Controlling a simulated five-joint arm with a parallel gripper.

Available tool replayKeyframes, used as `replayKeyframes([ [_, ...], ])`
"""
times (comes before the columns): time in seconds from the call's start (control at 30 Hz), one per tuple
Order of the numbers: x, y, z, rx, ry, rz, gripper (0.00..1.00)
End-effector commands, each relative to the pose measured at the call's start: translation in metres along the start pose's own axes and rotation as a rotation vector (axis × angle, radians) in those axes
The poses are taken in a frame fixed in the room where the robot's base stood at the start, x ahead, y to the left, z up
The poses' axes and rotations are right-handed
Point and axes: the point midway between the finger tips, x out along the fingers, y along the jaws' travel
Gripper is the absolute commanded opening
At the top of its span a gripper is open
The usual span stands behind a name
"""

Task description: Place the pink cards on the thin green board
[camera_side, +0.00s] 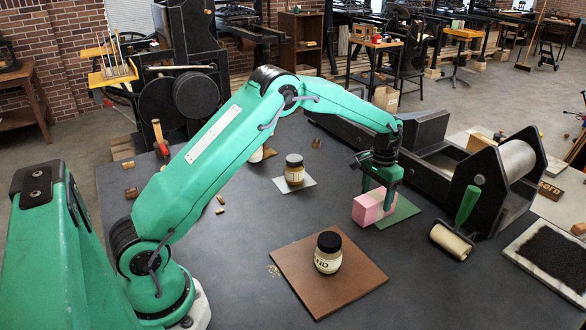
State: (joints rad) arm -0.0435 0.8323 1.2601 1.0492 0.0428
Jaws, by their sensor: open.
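The pink cards (367,209) form a small block on the dark table. They stand at the left part of the thin green board (403,212), seemingly resting on it, though their far edge is partly hidden. My gripper (379,203) points down right at the pink cards, its green fingers around or just beside them. The jaws are open. I cannot tell whether a finger touches the cards.
A brown board (365,285) with a dark-lidded jar (328,253) lies in front. Another jar (294,170) stands on a pale card behind. A green-handled roller (454,238) and a black press (490,190) are close at right.

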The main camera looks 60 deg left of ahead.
Motion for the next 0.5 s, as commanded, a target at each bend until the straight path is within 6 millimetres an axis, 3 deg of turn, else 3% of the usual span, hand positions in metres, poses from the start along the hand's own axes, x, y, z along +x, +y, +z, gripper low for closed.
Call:
replayKeyframes([
  [0.3, -0.054, 0.000, -0.001, 0.000, 0.004, 0.000, 0.67],
  [0.5, -0.078, 0.000, 0.000, 0.000, 0.002, 0.000, 0.67],
])
